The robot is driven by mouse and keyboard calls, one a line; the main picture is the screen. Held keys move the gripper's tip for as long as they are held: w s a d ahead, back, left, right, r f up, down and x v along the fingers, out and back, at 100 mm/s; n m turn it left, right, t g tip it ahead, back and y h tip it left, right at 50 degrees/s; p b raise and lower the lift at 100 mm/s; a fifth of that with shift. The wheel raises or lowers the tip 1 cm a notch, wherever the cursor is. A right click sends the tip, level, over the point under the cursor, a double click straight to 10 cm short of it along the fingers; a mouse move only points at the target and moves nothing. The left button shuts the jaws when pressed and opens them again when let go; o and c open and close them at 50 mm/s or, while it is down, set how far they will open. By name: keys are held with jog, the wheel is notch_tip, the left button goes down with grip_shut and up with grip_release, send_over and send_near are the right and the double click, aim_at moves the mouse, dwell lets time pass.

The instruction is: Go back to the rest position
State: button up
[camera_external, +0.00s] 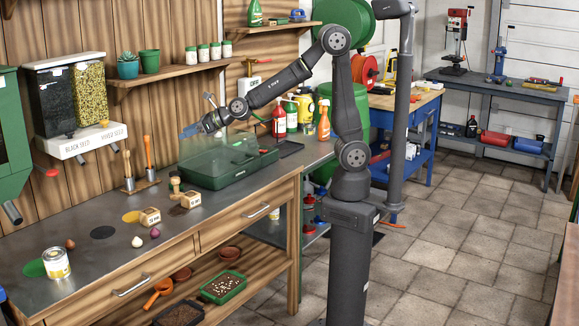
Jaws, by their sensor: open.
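My gripper (190,131) is at the end of my arm, which reaches left from its column over the workbench. It hangs in the air above the left side of a green tray (215,181) with a clear, see-through cover. The gripper is open. It is small and bluish in this view, and I see nothing held between its fingers. My arm is bent, with its elbow high above the bench's right end.
The bench (75,226) holds a tin can (56,263), small wooden blocks (150,217), bulbs and tools in holders. Seed dispensers (75,100) and a shelf (165,80) with pots line the wall. Spray bottles (279,121) stand behind the tray. The tiled floor at right is open.

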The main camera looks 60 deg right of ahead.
jog(key=w+a+f+m+t+h, duration=0.1)
jog(key=w+f, duration=0.1)
jog(key=w, duration=0.4)
jog(key=shift+w+a, duration=0.15)
jog(key=shift+w, duration=0.05)
dwell(1.8)
jog(key=o, duration=0.5)
jog(key=shift+r, duration=0.1)
